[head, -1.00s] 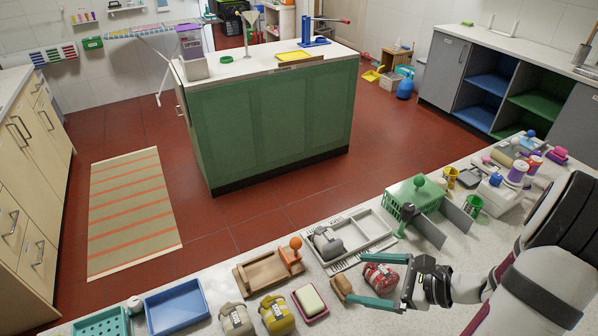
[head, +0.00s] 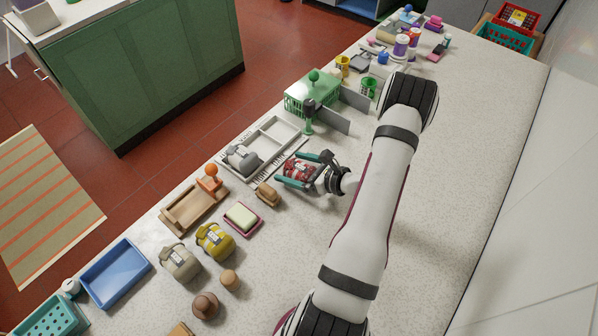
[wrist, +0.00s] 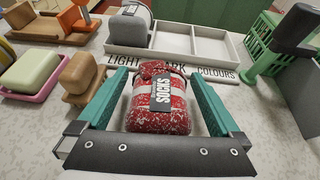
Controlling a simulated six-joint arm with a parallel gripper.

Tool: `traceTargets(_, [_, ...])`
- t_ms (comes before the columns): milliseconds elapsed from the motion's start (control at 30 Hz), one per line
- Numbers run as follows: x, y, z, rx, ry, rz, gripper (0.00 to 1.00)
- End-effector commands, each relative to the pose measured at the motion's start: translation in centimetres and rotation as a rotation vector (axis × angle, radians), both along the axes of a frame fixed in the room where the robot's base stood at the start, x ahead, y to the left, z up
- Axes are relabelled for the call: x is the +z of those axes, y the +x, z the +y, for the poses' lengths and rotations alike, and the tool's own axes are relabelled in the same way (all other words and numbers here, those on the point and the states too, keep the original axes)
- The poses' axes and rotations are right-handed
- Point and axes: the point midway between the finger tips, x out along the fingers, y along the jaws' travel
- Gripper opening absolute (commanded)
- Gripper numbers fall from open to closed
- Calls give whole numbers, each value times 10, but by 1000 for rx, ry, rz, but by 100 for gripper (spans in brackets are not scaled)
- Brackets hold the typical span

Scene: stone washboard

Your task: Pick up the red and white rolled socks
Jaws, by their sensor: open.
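The red and white rolled socks (wrist: 158,100) lie on the stone counter, with a white band and a label reading SOCKS. They also show in the head view (head: 299,170), partly hidden by my gripper. My gripper (wrist: 160,88) is open, with one teal finger on each side of the socks. In the head view my gripper (head: 292,171) is low over the counter around the socks. A small gap shows between the socks and the fingers; I cannot tell whether either finger touches.
A sorting tray (head: 272,140) with a grey sock roll (head: 242,159) stands just behind. A green basket (head: 312,95) stands beyond the tray.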

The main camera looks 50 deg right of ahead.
Motion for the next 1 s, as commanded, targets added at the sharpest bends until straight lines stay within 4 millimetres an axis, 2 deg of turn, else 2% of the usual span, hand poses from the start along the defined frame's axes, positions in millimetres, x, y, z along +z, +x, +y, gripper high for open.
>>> traceTargets(100, [-5,11,1,1,2,0,100])
traceTargets(300, [-5,12,1,0,1,0,98])
traceTargets(767, [-5,12,1,0,1,0,15])
traceTargets(800, [-5,12,1,0,1,-1,12])
traceTargets(1000, [-4,12,1,0,1,-1,12])
